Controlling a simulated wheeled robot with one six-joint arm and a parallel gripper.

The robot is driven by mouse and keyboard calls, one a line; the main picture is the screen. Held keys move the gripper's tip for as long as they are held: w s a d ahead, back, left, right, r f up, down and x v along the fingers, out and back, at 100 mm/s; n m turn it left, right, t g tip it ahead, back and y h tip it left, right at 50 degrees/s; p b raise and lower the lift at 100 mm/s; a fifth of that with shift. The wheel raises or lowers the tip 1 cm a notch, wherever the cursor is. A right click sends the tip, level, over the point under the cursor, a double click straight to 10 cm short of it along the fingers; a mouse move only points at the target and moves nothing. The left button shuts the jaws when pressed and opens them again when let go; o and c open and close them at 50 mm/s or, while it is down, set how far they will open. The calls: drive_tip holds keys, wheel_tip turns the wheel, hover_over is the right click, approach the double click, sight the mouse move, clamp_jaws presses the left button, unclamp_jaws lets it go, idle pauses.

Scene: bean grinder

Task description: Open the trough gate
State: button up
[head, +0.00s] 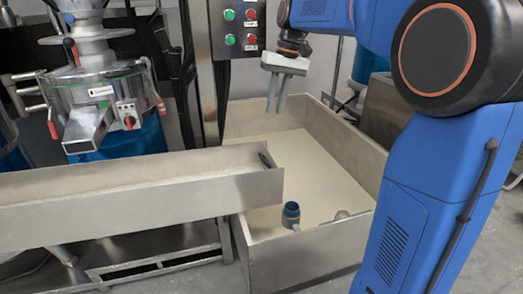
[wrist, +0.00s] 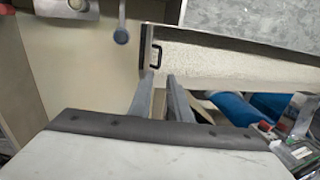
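The long metal trough (head: 130,200) runs across the left and middle of the head view, with pale material inside. At its right end a small dark handle (head: 266,159) shows. In the wrist view the trough (wrist: 230,62) runs to the right, and its end gate (wrist: 146,45) carries a black looped handle (wrist: 156,54). The gate appears to stand across the trough end. My gripper (head: 276,110) points down above the bin, above and beyond the trough end, touching nothing. In the wrist view its two fingers (wrist: 160,74) are apart and empty, just below the handle in the picture.
A large metal bin (head: 335,140) with a pale floor stands below the trough end. A blue-topped fitting (head: 291,212) is inside it. A control box (head: 238,28) with red and green buttons is behind, and a grinder machine (head: 95,95) stands at left.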

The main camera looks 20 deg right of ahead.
sight(262, 157)
drive_tip(key=x, duration=1.7)
